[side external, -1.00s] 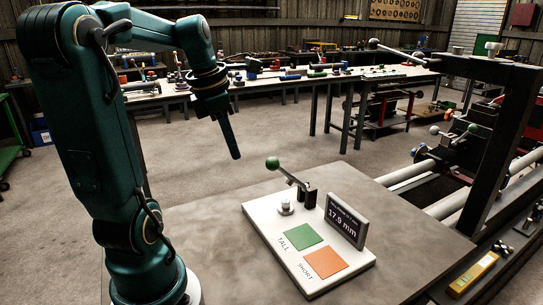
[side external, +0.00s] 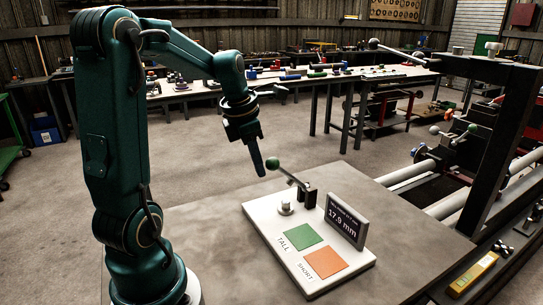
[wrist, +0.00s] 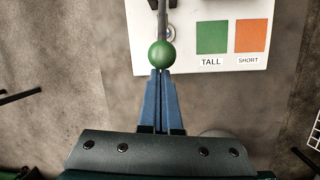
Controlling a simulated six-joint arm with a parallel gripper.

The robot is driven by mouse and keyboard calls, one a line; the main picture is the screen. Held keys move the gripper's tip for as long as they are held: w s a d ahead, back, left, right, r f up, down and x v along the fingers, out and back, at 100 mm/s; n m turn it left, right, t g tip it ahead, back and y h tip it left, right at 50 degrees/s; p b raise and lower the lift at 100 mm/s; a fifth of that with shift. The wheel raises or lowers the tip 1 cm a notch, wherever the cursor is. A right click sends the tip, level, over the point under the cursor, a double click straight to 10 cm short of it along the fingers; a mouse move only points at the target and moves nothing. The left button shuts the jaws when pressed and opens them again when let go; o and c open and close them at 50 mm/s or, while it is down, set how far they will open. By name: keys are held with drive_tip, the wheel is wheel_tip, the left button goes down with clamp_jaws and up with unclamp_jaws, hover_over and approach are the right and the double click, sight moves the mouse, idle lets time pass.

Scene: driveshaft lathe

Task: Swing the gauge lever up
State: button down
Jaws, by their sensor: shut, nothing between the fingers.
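The gauge lever (side external: 291,177) is a thin metal rod with a green ball knob (side external: 272,163) at its free end, pivoted on a black bracket on a white gauge board (side external: 258,213). The knob also shows in the wrist view (wrist: 161,54). My gripper (side external: 261,172) is shut and empty, pointing down just left of the knob in the side view. In the wrist view its blue fingers (wrist: 161,72) end right at the knob's lower edge; I cannot tell whether they touch it. A small metal part (side external: 285,207) stands upright on the board under the lever.
The board carries a green TALL square (side external: 299,237), an orange SHORT square (side external: 325,263) and a display (side external: 345,221) reading 17.9 mm. A dark frame (side external: 492,150) and lathe rails stand at the right. The bench top (side external: 225,250) left of the board is clear.

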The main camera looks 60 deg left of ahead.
idle(0.4)
drive_tip(key=shift+w+r, duration=0.9)
drive_tip(key=w+r, duration=0.4)
drive_tip(key=w, duration=0.6)
drive_tip(key=shift+w+r, duration=0.2)
drive_tip(key=shift+w, duration=0.2)
